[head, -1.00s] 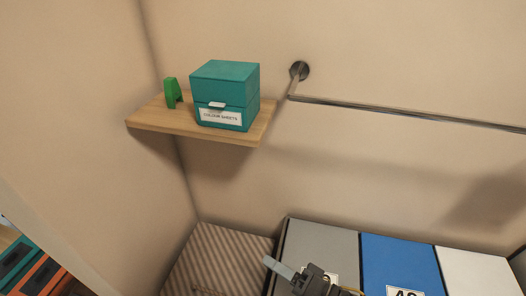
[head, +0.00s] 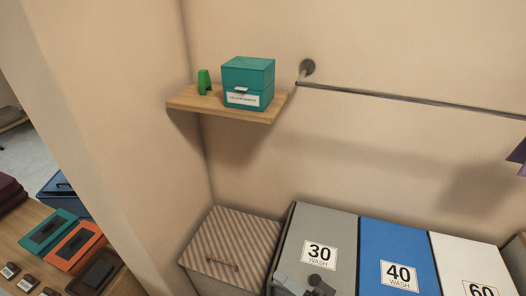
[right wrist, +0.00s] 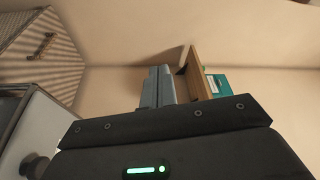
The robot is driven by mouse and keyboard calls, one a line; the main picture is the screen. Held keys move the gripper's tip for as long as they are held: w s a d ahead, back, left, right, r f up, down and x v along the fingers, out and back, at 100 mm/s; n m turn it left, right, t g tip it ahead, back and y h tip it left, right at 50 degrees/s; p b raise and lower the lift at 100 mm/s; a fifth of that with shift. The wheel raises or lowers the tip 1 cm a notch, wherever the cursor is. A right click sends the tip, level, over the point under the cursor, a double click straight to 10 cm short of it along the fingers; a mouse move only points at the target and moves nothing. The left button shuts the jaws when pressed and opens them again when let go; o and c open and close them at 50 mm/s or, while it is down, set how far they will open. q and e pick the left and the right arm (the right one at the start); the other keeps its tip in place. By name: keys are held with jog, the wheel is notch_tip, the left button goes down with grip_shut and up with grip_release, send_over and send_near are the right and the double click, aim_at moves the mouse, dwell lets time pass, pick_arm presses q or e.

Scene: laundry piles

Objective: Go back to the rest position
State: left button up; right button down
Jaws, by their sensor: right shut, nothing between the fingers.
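My right gripper (head: 285,281) is at the bottom edge of the head view, in front of the grey 30 wash bin (head: 316,235), with most of it cut off by the frame. In the right wrist view its two grey fingers (right wrist: 158,88) are together with nothing between them. My left gripper is in neither current view.
Blue 40 (head: 398,240) and white 60 (head: 465,262) bins stand beside the grey one. A striped hamper (head: 232,235) is left of them. Above, a wooden shelf (head: 190,103) holds a teal box (head: 248,75) and green object (head: 204,82). A metal rail (head: 410,98) runs right.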

jog(key=d+f+n+g+h, duration=0.1)
jog(key=d+f+n+h, duration=0.1)
jog(key=d+f+h, duration=0.85)
jog(key=s+d+f+n+g+h, duration=0.45)
jog(key=s+d+f+g, duration=0.2)
jog(key=s+d, duration=0.35)
jog(key=s+f+g, duration=0.1)
jog(key=s+f, duration=0.1)
jog(key=f, duration=1.2)
jog(key=s+f+g, duration=0.1)
jog(key=s+f, duration=0.1)
jog(key=f, duration=1.1)
jog(key=s+d+f+g, duration=0.1)
jog(key=s+d+f, duration=0.1)
jog(key=s+f, duration=1.2)
jog(key=shift+s, duration=0.65)
